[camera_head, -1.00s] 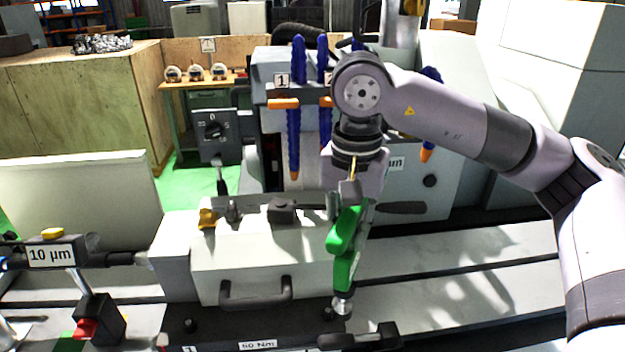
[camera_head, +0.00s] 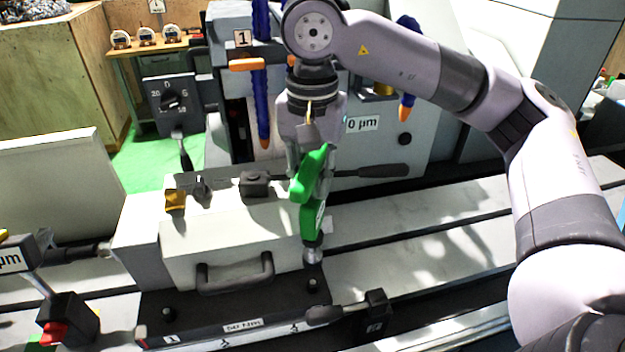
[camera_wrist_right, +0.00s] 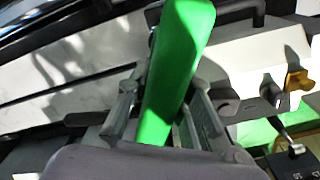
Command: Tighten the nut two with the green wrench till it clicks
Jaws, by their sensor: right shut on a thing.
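The green wrench (camera_head: 311,190) hangs roughly upright, a little tilted, with its silver socket end (camera_head: 312,254) pointing down. My right gripper (camera_head: 309,170) is shut on its green upper part. The right wrist view shows the green wrench (camera_wrist_right: 178,70) between the two fingers of the right gripper (camera_wrist_right: 165,112). A small dark nut (camera_head: 312,285) at the right end of the black base plate (camera_head: 225,308) lies just below the socket in the picture, and they look apart. Another dark nut (camera_head: 168,314) is at the plate's left end, near label 1. My left gripper is out of view.
A grey housing with a black handle (camera_head: 235,275) stands on the plate beside the wrench. A dark lever (camera_head: 370,171) sticks out behind it. A black-handled tool (camera_head: 350,308) lies right of the plate. Blue hoses (camera_head: 261,100) hang behind. The pale rails at right are clear.

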